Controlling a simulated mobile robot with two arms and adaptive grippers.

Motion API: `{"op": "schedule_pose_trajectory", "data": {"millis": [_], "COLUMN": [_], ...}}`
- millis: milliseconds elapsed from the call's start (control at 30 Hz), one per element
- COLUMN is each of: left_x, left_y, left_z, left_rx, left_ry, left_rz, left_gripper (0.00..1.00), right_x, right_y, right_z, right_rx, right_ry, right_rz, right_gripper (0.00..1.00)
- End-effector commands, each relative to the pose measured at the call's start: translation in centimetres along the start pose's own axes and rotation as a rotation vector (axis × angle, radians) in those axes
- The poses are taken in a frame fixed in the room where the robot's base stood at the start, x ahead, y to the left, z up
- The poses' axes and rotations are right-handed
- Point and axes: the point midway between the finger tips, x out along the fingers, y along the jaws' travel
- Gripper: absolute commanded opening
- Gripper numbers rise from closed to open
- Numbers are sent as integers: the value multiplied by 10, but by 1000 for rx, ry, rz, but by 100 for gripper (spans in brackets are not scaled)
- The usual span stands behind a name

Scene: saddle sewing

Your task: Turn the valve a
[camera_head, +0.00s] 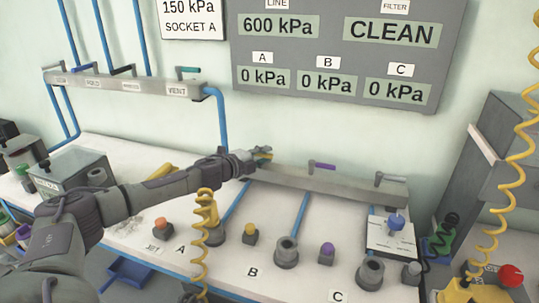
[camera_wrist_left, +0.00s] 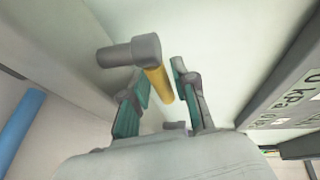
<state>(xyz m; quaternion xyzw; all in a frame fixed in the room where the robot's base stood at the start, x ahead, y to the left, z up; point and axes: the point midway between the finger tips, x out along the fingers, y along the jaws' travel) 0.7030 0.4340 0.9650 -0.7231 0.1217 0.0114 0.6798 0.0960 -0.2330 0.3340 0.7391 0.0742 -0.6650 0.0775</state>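Valve A, with a grey stem and a yellow handle (camera_head: 264,155), sits at the left end of the grey manifold bar (camera_head: 330,185). My left gripper (camera_head: 250,158) is at this valve and partly covers it in the head view. In the left wrist view the yellow handle (camera_wrist_left: 160,84) reaches from its grey hub into the space between the fingers of my left gripper (camera_wrist_left: 162,92). The fingers are apart, with visible gaps beside the handle. The display panel (camera_head: 343,50) reads 0 kPa for A, B and C, and 600 kPa for the line. My right gripper is not in view.
Valves with a purple handle (camera_head: 322,165) and a grey handle (camera_head: 391,178) stand farther right on the bar. An upper pipe bar (camera_head: 125,87) hangs on the wall at left. Several sockets and coloured buttons stand on the bench below. Yellow coiled hoses (camera_head: 492,225) hang at right.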

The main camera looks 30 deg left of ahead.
Motion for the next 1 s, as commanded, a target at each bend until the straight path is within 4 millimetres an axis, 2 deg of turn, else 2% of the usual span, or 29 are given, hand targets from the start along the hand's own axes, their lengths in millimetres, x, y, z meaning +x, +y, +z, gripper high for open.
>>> {"op": "schedule_pose_trajectory", "data": {"millis": [100, 267, 467, 833, 1000], "left_x": [0, 0, 0, 0, -3], "left_y": [0, 0, 0, 0, -2], "left_z": [0, 0, 0, 0, 0], "left_rx": [0, 0, 0, 1, 16], "left_ry": [-1, -1, -1, 5, 86], "left_rz": [0, 0, 0, 1, 8], "left_gripper": [28, 28, 0, 0, 0], "right_x": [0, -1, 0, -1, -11], "right_y": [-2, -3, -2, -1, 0], "right_z": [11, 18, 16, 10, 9], "right_rx": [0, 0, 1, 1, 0], "right_ry": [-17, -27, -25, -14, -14], "right_rz": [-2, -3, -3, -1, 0], "right_gripper": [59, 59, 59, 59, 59]}}
